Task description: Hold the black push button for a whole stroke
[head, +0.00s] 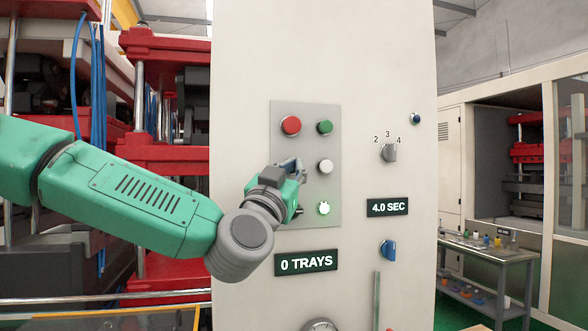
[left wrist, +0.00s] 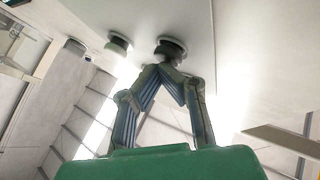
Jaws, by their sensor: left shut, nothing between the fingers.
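The grey button panel (head: 307,112) is on the front of a tall pale cabinet. My left gripper (head: 298,164) is in front of the panel's left column, level with the white button (head: 325,166), and covers what lies behind it. In the left wrist view its two fingers (left wrist: 168,68) are shut together, with nothing between them. Their tips are at a dark round button (left wrist: 173,47), which I take to be the black push button. Whether they touch it or press it in, I cannot tell. My right gripper is not in view.
A red button (head: 291,125) and a green button (head: 325,127) are above the gripper. Displays read "0 TRAYS" (head: 306,263) and "4.0 SEC" (head: 387,208). A grey selector (head: 389,153) and a blue knob (head: 388,250) are to the right.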

